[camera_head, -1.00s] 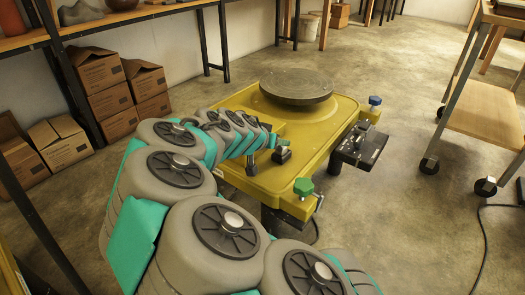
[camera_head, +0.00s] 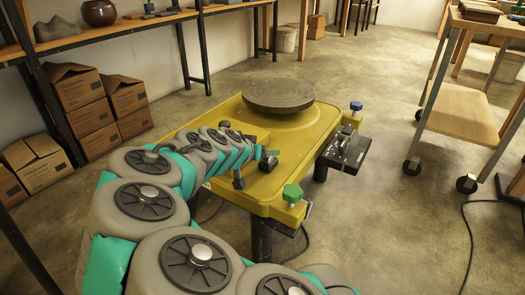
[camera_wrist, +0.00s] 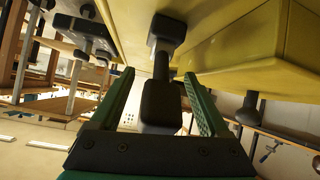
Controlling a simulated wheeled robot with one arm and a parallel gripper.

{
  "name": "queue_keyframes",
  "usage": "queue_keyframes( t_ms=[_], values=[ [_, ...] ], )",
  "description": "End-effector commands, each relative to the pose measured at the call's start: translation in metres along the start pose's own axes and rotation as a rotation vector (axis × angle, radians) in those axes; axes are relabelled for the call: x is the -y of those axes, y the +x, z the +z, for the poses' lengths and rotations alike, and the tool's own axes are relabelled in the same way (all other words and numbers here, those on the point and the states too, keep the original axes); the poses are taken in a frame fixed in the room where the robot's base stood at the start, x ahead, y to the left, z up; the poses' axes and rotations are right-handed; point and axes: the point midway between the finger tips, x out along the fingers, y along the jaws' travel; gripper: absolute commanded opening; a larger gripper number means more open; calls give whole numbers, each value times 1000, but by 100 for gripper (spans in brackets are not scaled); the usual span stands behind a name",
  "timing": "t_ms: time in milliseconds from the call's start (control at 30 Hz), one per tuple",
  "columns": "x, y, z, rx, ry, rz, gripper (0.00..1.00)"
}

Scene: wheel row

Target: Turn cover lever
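A black lever (camera_wrist: 160,100) with a blocky end juts from a black mount (camera_wrist: 168,30) on the yellow wheel table. My gripper (camera_wrist: 160,104) is open. One green finger is on each side of the lever's end, with a visible gap on both sides. In the head view my gripper (camera_head: 264,155) is small and partly merged with the lever block. Whether anything touches cannot be told.
The yellow table (camera_head: 310,145) carries a grey wheel disc (camera_head: 279,94). A green knob (camera_head: 292,193) and a blue knob (camera_head: 356,106) stand at its corners, and a black control box (camera_head: 344,150) at its right. Cardboard boxes sit left. A wheeled cart (camera_head: 455,112) stands right, with clear floor between.

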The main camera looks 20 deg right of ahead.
Motion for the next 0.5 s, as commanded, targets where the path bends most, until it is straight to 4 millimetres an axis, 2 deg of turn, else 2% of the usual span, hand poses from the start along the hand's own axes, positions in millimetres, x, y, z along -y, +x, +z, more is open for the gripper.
queue_keyframes(
  t_ms=[267, 500],
  values=[
    [0, -5, -1, -1, 0, -1, 79],
    [2, -40, -1, -2, -1, -5, 79]
  ],
)
